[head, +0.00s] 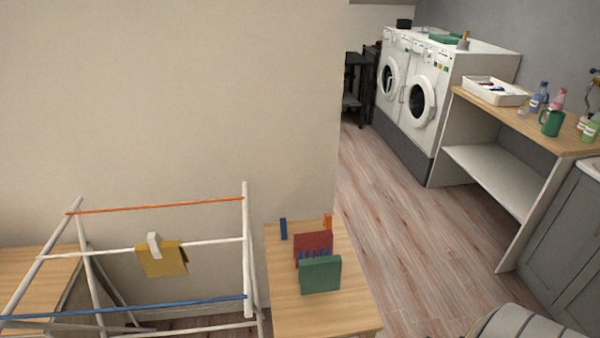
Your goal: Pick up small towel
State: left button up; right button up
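A small yellow towel (163,259) hangs folded over the middle white bar of a drying rack (246,215) at the lower left of the head view. A white clip (154,245) sits on the bar at the towel's top edge. Neither of my grippers shows in this view.
A wooden table (285,305) right of the rack holds a red holder (313,246), a green block-like thing (320,275) and small blue and orange pieces. Washing machines (422,97) and a counter (520,118) stand at the right. Wooden floor (400,230) between is clear.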

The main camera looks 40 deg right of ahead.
aim_at(310, 245)
jog(key=z, duration=1.25)
